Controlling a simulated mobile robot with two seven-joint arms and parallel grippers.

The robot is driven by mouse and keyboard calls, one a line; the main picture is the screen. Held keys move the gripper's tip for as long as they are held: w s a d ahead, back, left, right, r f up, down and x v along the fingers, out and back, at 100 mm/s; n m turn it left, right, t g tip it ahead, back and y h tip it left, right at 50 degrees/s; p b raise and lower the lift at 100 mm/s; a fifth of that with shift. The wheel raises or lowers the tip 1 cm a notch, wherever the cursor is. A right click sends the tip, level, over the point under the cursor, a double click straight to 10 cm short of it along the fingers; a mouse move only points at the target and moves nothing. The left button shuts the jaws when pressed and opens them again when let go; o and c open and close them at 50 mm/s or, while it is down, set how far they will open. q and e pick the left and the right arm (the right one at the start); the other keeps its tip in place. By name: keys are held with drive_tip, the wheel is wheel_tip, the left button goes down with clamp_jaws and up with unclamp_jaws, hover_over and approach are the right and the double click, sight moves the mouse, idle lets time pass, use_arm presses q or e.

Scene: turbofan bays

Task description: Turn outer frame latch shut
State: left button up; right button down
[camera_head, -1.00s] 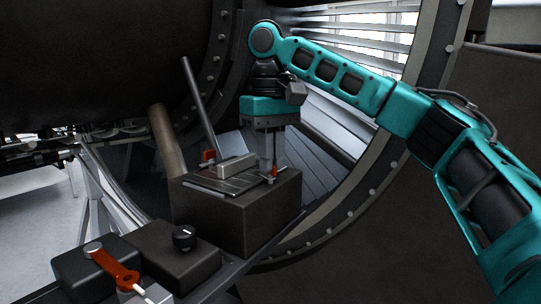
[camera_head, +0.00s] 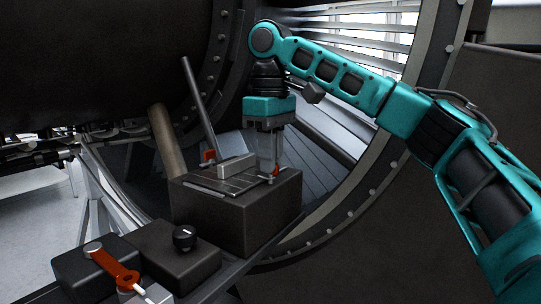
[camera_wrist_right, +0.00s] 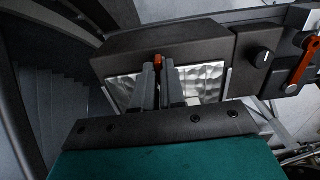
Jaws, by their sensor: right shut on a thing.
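A small red latch (camera_head: 276,171) stands at the right end of the top of a dark box. In the right wrist view the latch (camera_wrist_right: 158,61) shows as a red tip between my fingertips. My right gripper (camera_head: 270,172) points down at it and is shut on it; the fingers hide most of the latch. From these views I cannot tell the latch's exact angle. My left gripper is not in view.
The dark box (camera_head: 232,217) has a metal plate, a grey block (camera_head: 236,162), another red piece (camera_head: 208,156) and a tall dark rod (camera_head: 199,105). A red lever (camera_head: 112,266) and black knob (camera_head: 184,237) sit at front left. A curved bolted frame (camera_head: 345,215) rises behind.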

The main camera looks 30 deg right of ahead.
drive_tip(key=c, duration=1.2)
unclamp_jaws()
drive_tip(key=shift+r, duration=0.1)
wheel_tip(320, 180, up, 13)
drive_tip(key=shift+f, duration=0.1)
drive_tip(key=shift+f, duration=0.1)
